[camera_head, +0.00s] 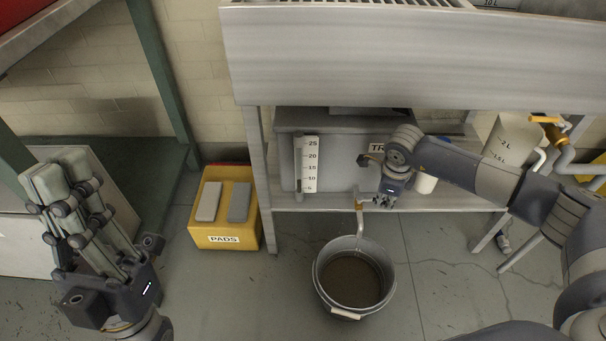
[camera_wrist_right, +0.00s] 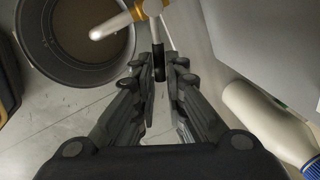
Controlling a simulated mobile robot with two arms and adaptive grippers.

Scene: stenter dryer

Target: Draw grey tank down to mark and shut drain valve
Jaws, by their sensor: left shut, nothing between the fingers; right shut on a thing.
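The grey tank (camera_head: 345,150) stands on the shelf under the steel counter. Its white scale (camera_head: 310,164) runs from 5 to 25 beside a sight tube (camera_head: 298,164); I cannot read the level. The drain valve (camera_head: 360,204) sits low at its front, with a spout over a bucket (camera_head: 318,274) holding brown liquid. My right gripper (camera_wrist_right: 158,78) is shut on the black-tipped valve lever (camera_wrist_right: 158,48), which points across the spout (camera_wrist_right: 106,29). In the head view the right gripper (camera_head: 380,202) hides the lever. My left gripper (camera_head: 58,180) is shut, empty and raised, away from the tank.
A yellow box labelled PADS (camera_head: 203,237) with two grey pads stands left of the tank.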

